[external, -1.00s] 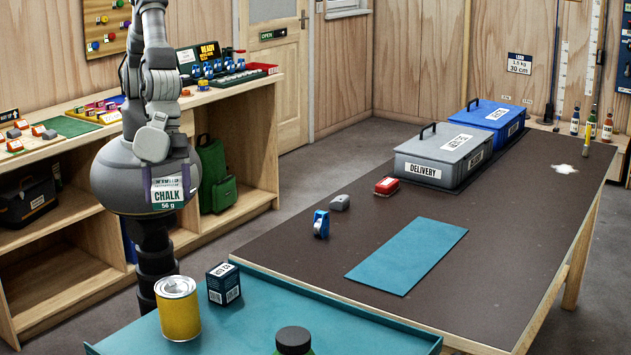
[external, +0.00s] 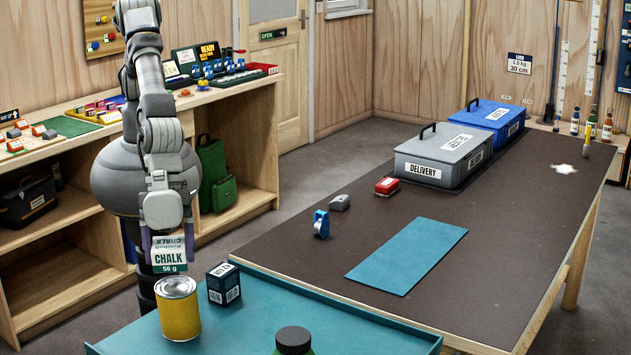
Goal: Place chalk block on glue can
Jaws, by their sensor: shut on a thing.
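The chalk block (external: 170,258) is a white and green block labelled "CHALK 56 g". My gripper (external: 169,243) is shut on it, with a finger at each side, pointing down. The glue can (external: 179,312) is a yellow cylinder with a silver lid, upright on the teal tray table. In the picture the block hangs just above the can's lid, and its lower edge nearly meets the lid's back rim. I cannot tell how far apart they are in depth.
A dark blue box (external: 223,283) stands right of the can on the teal tray table (external: 255,330). A dark-lidded jar (external: 293,341) is at the front. The brown table (external: 320,262) behind holds a blue device, a grey block, a red block and bins.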

